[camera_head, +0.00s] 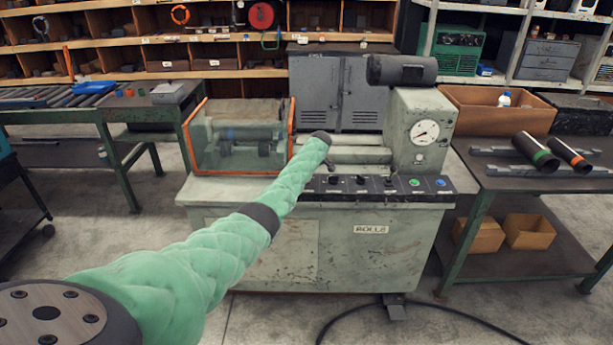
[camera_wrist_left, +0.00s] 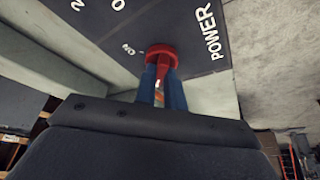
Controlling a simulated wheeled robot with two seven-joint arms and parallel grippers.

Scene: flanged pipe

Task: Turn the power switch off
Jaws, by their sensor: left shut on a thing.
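The power switch is a red round knob (camera_wrist_left: 161,50) on a dark panel (camera_wrist_left: 110,25), next to the white word POWER in the left wrist view. A small white mark that looks like ON lies beside it. My left gripper (camera_wrist_left: 161,72) has its two blue fingers shut on the knob, one on each side. The fingers partly cover the knob, so its pointer setting is hard to tell. In the head view my left arm reaches to the left end of the machine's control panel (camera_head: 400,186); the red knob and the gripper's fingers are hidden there. My right gripper is not in view.
The panel fronts a grey-green machine (camera_head: 270,250) with several black knobs, a green and a blue button, and a round gauge (camera_head: 425,132). An orange-framed clear guard (camera_head: 238,140) stands left. A table with pipes (camera_head: 535,152) is at right. Open floor lies in front.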

